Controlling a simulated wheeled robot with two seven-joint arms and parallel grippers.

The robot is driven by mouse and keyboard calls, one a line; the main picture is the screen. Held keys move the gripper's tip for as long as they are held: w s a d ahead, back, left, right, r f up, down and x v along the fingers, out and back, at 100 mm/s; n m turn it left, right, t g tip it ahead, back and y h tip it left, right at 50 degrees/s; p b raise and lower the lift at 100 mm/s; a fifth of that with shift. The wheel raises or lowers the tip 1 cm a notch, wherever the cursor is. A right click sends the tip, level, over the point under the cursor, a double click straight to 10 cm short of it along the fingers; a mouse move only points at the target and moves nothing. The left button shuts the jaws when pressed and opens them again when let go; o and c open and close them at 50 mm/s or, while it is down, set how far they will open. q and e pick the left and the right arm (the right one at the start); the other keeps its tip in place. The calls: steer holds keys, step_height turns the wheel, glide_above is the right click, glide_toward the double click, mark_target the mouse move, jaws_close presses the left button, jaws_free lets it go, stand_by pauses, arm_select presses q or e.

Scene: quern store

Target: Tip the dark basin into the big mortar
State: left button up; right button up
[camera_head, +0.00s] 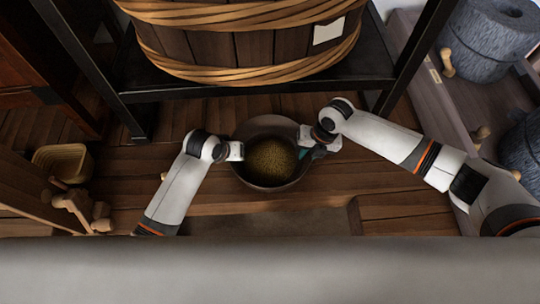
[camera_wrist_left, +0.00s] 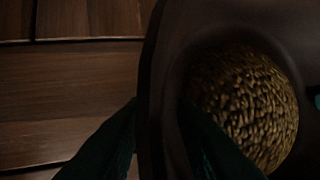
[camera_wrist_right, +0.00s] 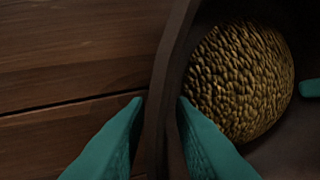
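The dark basin (camera_head: 254,180) is a round, dark bowl with a mass of golden-brown grain (camera_head: 271,158) in it. It shows in the middle of the head view, between my arms. My left gripper (camera_head: 239,151) is at its left rim, and in the left wrist view one finger is on each side of the basin wall (camera_wrist_left: 158,60). My right gripper (camera_head: 316,147) is at its right rim, its teal fingers closed on the wall (camera_wrist_right: 166,75). I cannot tell whether the basin rests on something or hangs. I cannot make out a big mortar.
A large wooden tub (camera_head: 240,48) with woven hoops stands on a black metal rack (camera_head: 160,92) behind the basin. Blue-grey round stones (camera_head: 488,38) stand at the right. A wicker basket (camera_head: 63,162) and wooden furniture are at the left. Plank floor shows around the basin.

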arm_select(q)
jaws_close()
arm_select(e)
jaws_close()
arm_select(q)
steer(key=shift+a, duration=0.15)
arm_select(e)
steer(key=shift+w+d+r, duration=0.1)
steer(key=shift+w, duration=0.05)
stand_by(0.6)
